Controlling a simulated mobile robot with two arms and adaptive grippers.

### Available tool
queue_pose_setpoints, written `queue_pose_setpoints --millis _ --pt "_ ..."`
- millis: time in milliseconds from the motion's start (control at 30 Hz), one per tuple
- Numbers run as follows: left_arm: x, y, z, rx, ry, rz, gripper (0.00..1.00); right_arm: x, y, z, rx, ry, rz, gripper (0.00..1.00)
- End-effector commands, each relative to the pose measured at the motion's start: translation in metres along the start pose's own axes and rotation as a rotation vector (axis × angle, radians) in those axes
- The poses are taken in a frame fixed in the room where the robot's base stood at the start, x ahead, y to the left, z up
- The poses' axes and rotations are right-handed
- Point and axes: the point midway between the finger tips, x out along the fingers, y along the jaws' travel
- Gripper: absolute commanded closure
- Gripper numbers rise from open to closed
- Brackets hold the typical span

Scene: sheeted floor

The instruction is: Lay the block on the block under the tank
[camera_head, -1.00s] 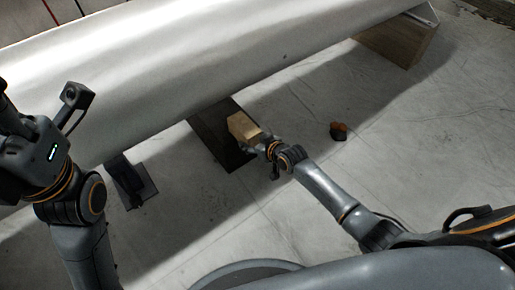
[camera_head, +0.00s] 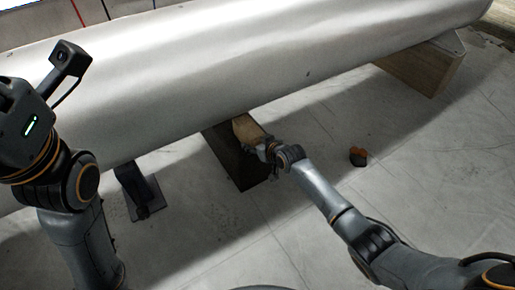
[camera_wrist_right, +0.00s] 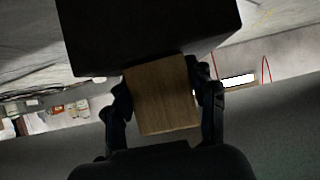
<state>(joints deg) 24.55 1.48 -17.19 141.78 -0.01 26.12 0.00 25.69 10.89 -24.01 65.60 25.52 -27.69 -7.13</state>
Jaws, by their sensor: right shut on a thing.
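The light wooden block (camera_head: 246,129) is held in my right gripper (camera_head: 256,143). It also shows between both fingers in the right wrist view (camera_wrist_right: 163,97). The dark block (camera_head: 238,168) lies on the floor, partly under the big grey tank (camera_head: 260,60). The held block is over the dark block's far part, close to the tank's lower edge. In the right wrist view the dark block (camera_wrist_right: 150,38) borders the held block; I cannot tell whether they touch. Only my left arm's wrist shows at the left; its fingers are out of frame.
A larger wooden support block (camera_head: 425,70) stands under the tank's right end. A dark metal stand (camera_head: 138,190) is under the tank at the left. The floor between is clear.

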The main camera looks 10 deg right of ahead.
Motion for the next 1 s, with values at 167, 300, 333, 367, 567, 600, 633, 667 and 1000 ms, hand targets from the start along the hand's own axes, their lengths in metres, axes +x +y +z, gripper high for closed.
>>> queue_pose_setpoints --millis 167,300,333,367,567,600,633,667,1000 --pt "0.001 0.0 -0.001 0.0 0.002 0.001 0.6 0.001 0.0 -0.002 0.0 0.002 0.0 0.77" --pt "0.001 0.0 -0.001 0.0 0.002 0.001 0.6 0.001 0.0 -0.002 0.0 0.002 0.0 0.42" --pt "0.001 0.0 -0.001 0.0 0.002 0.001 0.6 0.001 0.0 -0.002 0.0 0.002 0.0 0.36" --pt "0.001 0.0 -0.001 0.0 0.002 0.001 0.6 0.001 0.0 -0.002 0.0 0.002 0.0 0.3" --pt "0.001 0.0 -0.001 0.0 0.003 0.001 0.6 0.001 0.0 -0.001 0.0 0.001 0.0 0.17" --pt "0.001 0.0 -0.001 0.0 0.003 0.001 0.6 0.001 0.0 -0.001 0.0 0.001 0.0 0.17" --pt "0.001 0.0 -0.001 0.0 0.003 0.001 0.6 0.001 0.0 -0.001 0.0 0.001 0.0 0.17" --pt "0.001 0.0 -0.001 0.0 0.003 0.001 0.6 0.001 0.0 -0.001 0.0 0.0 0.0 0.17" --pt "0.0 0.0 0.0 0.0 0.0 0.0 0.6 -0.017 0.0 0.001 0.0 0.0 -0.002 0.17"
